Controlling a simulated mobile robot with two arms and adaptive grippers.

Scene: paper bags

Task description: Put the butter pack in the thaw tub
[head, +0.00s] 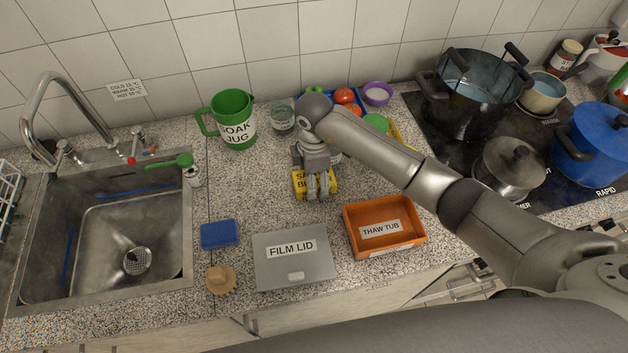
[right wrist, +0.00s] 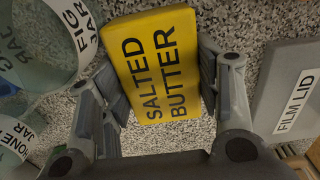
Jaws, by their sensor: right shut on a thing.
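The butter pack (right wrist: 157,65) is a yellow block with "SALTED BUTTER" on it, between the two fingers of my right gripper (right wrist: 165,95) in the right wrist view. In the head view the right gripper (head: 315,185) is shut on the butter pack (head: 299,183), behind the film lid; I cannot tell whether the pack touches the counter. The thaw tub (head: 350,238) is an orange open tray, labelled, to the right and nearer the front edge. It looks empty. My left gripper is not in view.
The grey film lid (head: 293,273) lies left of the thaw tub. A green soak jug (head: 233,118), a glass jar (head: 282,117) and a tray with tomatoes (head: 344,96) stand behind. A blue sponge (head: 219,234) lies near the sink (head: 120,235). Pots stand on the hob at right.

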